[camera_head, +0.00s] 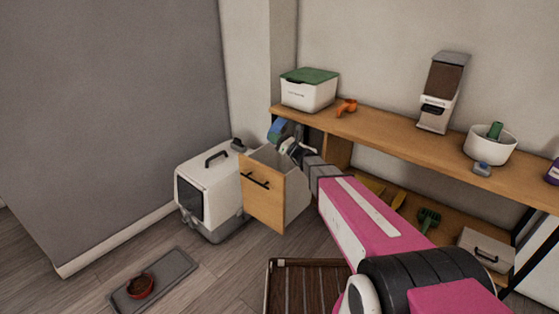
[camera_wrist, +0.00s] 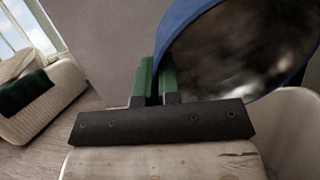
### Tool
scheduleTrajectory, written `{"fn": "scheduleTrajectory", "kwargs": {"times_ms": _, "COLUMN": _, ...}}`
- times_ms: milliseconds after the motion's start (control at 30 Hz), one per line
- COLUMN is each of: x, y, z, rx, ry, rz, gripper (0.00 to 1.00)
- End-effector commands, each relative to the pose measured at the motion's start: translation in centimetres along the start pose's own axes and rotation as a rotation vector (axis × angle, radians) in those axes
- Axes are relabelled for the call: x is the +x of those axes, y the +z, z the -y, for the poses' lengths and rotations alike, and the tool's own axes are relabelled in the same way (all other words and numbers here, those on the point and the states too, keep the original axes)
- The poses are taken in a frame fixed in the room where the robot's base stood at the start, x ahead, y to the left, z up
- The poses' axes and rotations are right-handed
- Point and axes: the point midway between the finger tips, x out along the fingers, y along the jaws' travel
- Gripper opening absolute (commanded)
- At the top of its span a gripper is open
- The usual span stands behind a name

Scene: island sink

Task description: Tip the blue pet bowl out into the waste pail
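The blue pet bowl (camera_head: 276,130) is held at the end of my arm in the head view, over the back of an open pull-out with a wooden front. In the wrist view the bowl (camera_wrist: 192,30) is strongly tilted, its dark metallic inside facing the camera; no contents are clear there. My gripper (camera_wrist: 157,65) has its green fingers closed together at the bowl's rim. The pull-out has a pale inner wall (camera_head: 297,197); it seems to be the waste pail's place, but I cannot make out a separate pail. A pale curved edge (camera_wrist: 300,110) shows below the bowl.
A white pet carrier (camera_head: 206,174) stands left of the pull-out. A wooden shelf (camera_head: 385,129) carries a green-lidded box (camera_head: 309,90), an orange scoop (camera_head: 346,107), a dispenser (camera_head: 441,93) and a white bowl (camera_head: 489,146). A red bowl (camera_head: 140,286) sits on a floor mat (camera_head: 180,268).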

Motion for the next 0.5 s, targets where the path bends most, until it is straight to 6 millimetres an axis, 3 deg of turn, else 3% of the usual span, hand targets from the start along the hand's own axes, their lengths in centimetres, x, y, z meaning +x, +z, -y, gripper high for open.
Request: {"fn": "scheduleTrajectory", "kwargs": {"times_ms": 500, "x": -0.38, "y": 0.06, "z": 0.05, "rx": 0.006, "ry": 0.006, "rz": 0.056, "gripper": 0.0}}
